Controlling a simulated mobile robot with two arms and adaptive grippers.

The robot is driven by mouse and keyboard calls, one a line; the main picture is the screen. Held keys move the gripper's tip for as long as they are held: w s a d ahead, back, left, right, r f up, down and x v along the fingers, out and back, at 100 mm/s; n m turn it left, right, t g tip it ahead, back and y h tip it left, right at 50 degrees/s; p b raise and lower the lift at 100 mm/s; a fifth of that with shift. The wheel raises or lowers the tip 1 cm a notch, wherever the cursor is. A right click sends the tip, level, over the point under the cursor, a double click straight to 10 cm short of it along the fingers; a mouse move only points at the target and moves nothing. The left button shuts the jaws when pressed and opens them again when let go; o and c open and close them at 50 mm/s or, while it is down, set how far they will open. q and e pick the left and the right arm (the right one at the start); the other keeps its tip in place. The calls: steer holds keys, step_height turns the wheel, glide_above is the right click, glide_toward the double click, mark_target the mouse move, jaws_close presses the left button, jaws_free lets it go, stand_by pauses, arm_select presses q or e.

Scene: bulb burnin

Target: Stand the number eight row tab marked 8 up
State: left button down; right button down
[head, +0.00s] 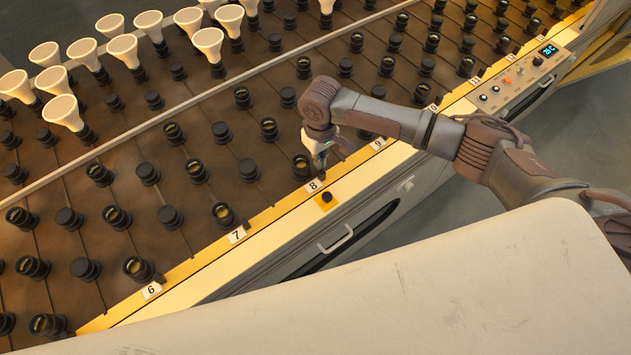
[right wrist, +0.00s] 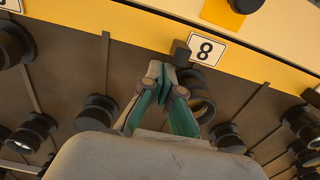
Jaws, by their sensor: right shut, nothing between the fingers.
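The white label marked 8 (head: 313,186) is on the yellow front strip of the rack; it also shows in the right wrist view (right wrist: 206,50). A small dark block (right wrist: 181,52) is against the label's left edge in that view. I cannot tell whether this block is the tab, or whether it stands or lies. My right gripper (head: 320,165) is just above the strip beside the 8. Its teal-sided fingers are shut and empty in the right wrist view (right wrist: 161,72), with the tips a little short of the block. My left gripper is not in view.
Black sockets fill the brown rack (head: 215,100), and white bulbs (head: 84,52) stand at the back left. A black knob on a yellow square (head: 327,197) is just in front of the 8. Labels 7 (head: 237,234) and 9 (head: 378,143) flank it. A control panel (head: 520,77) is at right.

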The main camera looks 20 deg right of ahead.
steer(key=shift+f+b, duration=0.35)
steer(key=shift+f, duration=0.65)
steer(key=shift+r+p, duration=0.55)
steer(key=shift+p, duration=0.3)
